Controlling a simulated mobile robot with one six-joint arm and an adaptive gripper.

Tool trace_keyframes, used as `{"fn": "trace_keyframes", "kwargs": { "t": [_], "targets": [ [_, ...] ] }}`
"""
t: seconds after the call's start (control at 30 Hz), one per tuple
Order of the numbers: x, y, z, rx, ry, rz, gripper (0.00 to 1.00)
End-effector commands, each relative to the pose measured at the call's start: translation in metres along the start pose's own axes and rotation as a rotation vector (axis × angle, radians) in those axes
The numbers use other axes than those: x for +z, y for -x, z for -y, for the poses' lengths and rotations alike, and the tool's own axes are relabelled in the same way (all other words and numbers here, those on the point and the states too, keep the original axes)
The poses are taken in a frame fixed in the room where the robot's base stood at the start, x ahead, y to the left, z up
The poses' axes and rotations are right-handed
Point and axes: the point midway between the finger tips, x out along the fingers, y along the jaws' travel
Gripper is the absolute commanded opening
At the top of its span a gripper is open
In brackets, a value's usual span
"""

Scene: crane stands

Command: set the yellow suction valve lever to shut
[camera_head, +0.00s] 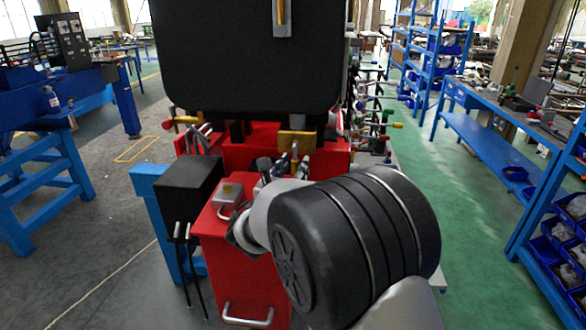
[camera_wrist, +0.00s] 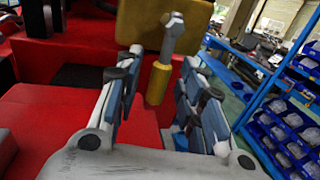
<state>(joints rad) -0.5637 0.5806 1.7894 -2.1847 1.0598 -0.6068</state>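The yellow lever (camera_wrist: 158,83) has a yellow grip hanging below a grey metal arm and pivot in front of a brass-coloured block (camera_wrist: 135,25). The lever slants only slightly in the wrist view. A small part of the lever (camera_head: 294,150) also shows in the head view, below the brass block's front. My gripper (camera_wrist: 163,60) is open, with one finger on each side of the lever. A gap shows on both sides of the grip in the picture; I cannot tell the depth between fingertips and lever. In the head view, my black wrist hides much of the area.
A red machine body (camera_head: 250,155) surrounds the block. A large black panel (camera_head: 245,55) stands above it. A black box (camera_head: 188,185) and a red cabinet (camera_head: 240,255) stand in front. Blue shelving (camera_head: 500,165) is at the right; open floor lies on both sides.

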Motion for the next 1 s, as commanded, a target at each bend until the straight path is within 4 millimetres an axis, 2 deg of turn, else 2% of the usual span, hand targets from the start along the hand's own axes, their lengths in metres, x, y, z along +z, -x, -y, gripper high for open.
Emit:
{"fn": "trace_keyframes", "kwargs": {
  "t": [0.07, 0.5, 1.0],
  "targets": [
    [0.0, 0.0002, -0.0001, 0.0, 0.0, 0.0, 0.29],
    [-0.0001, 0.0004, -0.0001, 0.0, 0.0, 0.0, 0.0],
    [-0.0002, 0.0006, -0.0009, 0.0, -0.002, 0.0, 0.0]
  ]
}}
